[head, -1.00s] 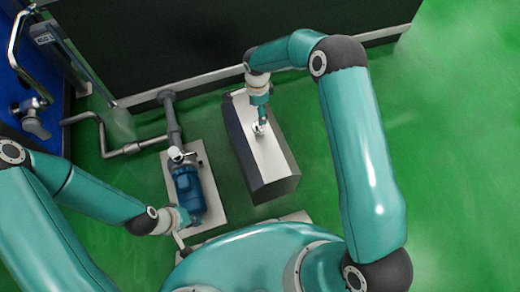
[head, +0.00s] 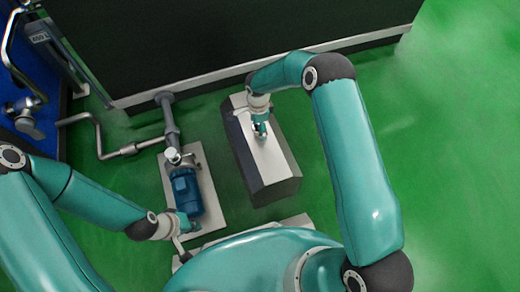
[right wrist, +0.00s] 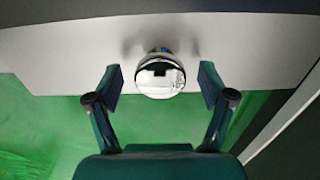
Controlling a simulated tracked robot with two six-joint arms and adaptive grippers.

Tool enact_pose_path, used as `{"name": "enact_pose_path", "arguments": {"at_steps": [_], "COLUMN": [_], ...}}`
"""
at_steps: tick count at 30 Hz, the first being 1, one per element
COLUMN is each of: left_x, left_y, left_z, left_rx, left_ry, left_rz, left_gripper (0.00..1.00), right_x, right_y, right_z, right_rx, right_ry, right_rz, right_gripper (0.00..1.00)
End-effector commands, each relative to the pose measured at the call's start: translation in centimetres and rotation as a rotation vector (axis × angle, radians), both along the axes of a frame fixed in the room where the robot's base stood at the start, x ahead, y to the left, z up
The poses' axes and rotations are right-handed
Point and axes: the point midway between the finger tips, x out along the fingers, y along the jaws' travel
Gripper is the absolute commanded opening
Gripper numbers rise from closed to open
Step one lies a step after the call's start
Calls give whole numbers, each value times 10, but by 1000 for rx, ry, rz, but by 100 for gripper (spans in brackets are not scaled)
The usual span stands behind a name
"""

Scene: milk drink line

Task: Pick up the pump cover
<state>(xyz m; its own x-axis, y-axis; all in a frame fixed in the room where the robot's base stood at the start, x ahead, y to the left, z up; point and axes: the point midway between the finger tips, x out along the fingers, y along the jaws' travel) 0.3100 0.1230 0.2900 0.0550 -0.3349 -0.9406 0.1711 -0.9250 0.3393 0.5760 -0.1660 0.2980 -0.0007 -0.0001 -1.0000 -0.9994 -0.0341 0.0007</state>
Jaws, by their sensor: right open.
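A shiny round metal part, which looks like the pump cover (right wrist: 160,78), sits on the light top of a box in the right wrist view. My right gripper (right wrist: 160,82) is open, with one finger on each side of the cover and a gap on both sides. In the head view, my right gripper (head: 261,134) is over the box top and mostly hides the cover. My left gripper (head: 188,230) is low beside the near end of the blue pump motor (head: 186,190). Its fingers are too small to read.
The dark box with the pale top (head: 268,165) stands on the green floor right of the pump's base plate (head: 213,205). A grey pipe (head: 130,148) runs left from the pump. A dark wall (head: 220,50) closes the back. The floor at right is clear.

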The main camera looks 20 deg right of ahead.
Motion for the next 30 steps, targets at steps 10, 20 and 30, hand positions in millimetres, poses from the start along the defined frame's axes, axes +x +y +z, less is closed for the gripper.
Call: {"name": "enact_pose_path", "arguments": {"at_steps": [10, 20, 30], "left_x": [0, 0, 0], "left_y": [0, 0, 0], "left_z": [0, 1, 2], "left_rx": [0, 0, 0], "left_ry": [0, 0, 0], "left_rz": [0, 0, 0], "left_gripper": [0, 0, 0], "right_x": [0, 1, 2], "right_y": [0, 1, 1], "right_z": [1, 2, 5], "right_rx": [0, 0, 0], "right_ry": [0, -3, -3], "right_rz": [0, 0, 1], "right_gripper": [31, 0, 0]}}
